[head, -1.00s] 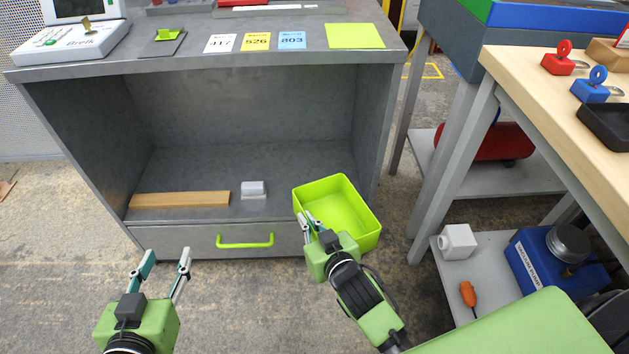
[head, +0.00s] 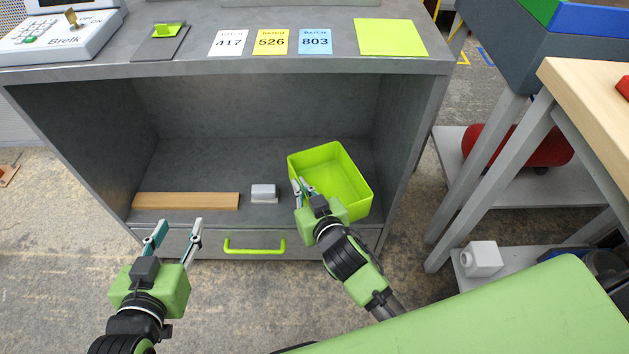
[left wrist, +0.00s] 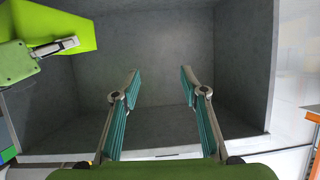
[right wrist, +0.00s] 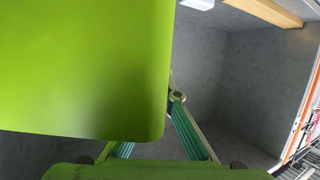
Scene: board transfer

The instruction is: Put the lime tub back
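The lime tub (head: 345,178) is an open, empty box at the right of the grey cabinet's front opening, partly over its lower shelf. My right gripper (head: 300,190) has its fingers on either side of the tub's left wall and is shut on it. In the right wrist view the tub (right wrist: 80,65) fills the upper left and hides most of one finger. It also shows at the upper left in the left wrist view (left wrist: 75,20). My left gripper (head: 178,232) is open and empty in front of the cabinet's left half. A flat lime square (head: 391,38) lies on the cabinet top.
On the cabinet's lower shelf lie a wooden strip (head: 187,200) and a small white-grey block (head: 263,193). A drawer with a lime handle (head: 254,246) is below. Number cards (head: 271,42) lie on top. A wooden-topped table (head: 590,100) stands to the right.

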